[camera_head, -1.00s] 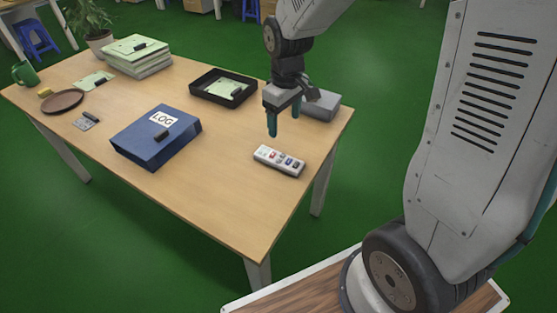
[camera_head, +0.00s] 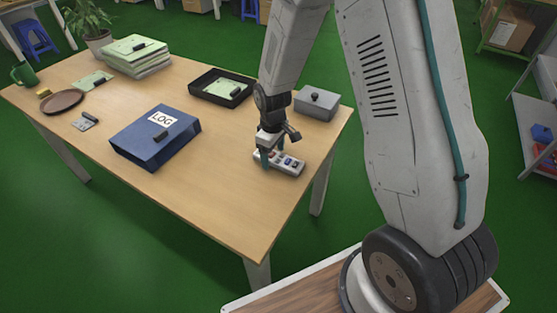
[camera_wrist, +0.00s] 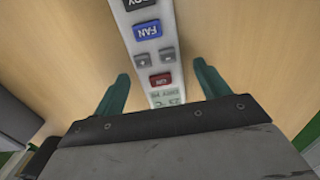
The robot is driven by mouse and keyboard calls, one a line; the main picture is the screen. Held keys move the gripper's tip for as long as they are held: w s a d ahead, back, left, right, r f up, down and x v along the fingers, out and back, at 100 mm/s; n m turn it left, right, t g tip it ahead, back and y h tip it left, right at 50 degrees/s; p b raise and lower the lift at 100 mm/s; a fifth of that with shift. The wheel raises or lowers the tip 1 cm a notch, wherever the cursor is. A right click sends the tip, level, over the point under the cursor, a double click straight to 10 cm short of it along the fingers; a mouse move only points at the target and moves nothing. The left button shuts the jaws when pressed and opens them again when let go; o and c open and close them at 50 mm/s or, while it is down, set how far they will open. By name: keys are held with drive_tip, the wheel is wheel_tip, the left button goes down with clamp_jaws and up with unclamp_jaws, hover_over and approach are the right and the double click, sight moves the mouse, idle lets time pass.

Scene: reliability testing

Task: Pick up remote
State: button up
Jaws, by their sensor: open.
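The remote (camera_head: 290,163) is a pale, long control with coloured buttons, lying flat on the table near its right end. In the wrist view the remote (camera_wrist: 147,38) runs from the top edge down between my fingers, with a blue FAN button and a red button showing. My gripper (camera_head: 270,160) is low over the remote's left end. In the wrist view my gripper (camera_wrist: 160,82) is open, with one teal finger on each side of the remote and a gap to each.
A blue LOG binder (camera_head: 150,150) lies left of the remote. A black tray (camera_head: 246,97) with green boards and a grey box (camera_head: 316,104) stand behind. A board stack (camera_head: 136,68) and a brown plate (camera_head: 62,102) are farther left. The table (camera_head: 225,205) is clear in front.

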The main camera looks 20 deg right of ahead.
drive_tip(key=shift+f, duration=0.3)
drive_tip(key=c, duration=1.2)
drive_tip(key=shift+o, duration=0.2)
